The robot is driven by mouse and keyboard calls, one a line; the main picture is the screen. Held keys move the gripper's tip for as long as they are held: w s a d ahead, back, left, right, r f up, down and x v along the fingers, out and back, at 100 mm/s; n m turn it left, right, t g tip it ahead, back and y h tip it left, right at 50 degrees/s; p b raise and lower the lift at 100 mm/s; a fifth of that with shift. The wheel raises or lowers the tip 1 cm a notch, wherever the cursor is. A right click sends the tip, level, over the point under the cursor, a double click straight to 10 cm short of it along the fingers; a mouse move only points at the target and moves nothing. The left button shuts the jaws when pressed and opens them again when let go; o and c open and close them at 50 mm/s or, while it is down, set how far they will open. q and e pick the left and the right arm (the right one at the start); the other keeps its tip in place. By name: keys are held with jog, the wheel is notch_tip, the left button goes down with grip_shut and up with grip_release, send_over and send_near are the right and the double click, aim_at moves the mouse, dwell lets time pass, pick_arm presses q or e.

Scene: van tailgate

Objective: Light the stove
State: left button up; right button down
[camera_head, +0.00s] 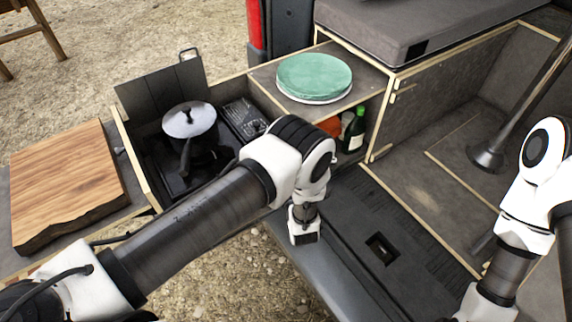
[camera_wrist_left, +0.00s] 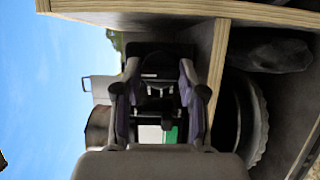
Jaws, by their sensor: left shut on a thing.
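The black camping stove (camera_head: 168,172) sits in a wooden-edged pull-out box, with a lidded pot (camera_head: 190,122) on it. Its grey windshield (camera_head: 145,103) stands up behind. My left arm crosses in front of the box, and its gripper is hidden behind it in the head view. In the left wrist view my left gripper (camera_wrist_left: 158,98) faces the stove's front with its fingers around a small dark part, seemingly the stove knob. The pot (camera_wrist_left: 98,124) shows beside the fingers. The burner is hidden under the pot, and I see no flame. My right gripper is outside the frame.
A wooden board (camera_head: 70,180) lies left of the stove box.

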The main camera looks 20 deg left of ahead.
pick_arm(q)
jog(key=shift+w+d+f+n+g+y+b, duration=0.1)
jog(key=shift+n+g+y+b, duration=1.25)
jog(key=shift+n, duration=3.9)
jog(key=shift+w+d+n+g+y+p, duration=0.15)
jog(key=shift+n+g+y, duration=0.55)
jog(key=shift+n+y, duration=3.05)
jog(key=shift+w+f+n+g+y+b, duration=0.2)
jog(key=shift+n+g+b, duration=0.7)
jog(key=shift+n, duration=5.8)
jog(key=shift+s+r+n+g, duration=0.1)
jog(key=shift+r+n+g, duration=0.05)
jog(key=shift+n+g, duration=0.2)
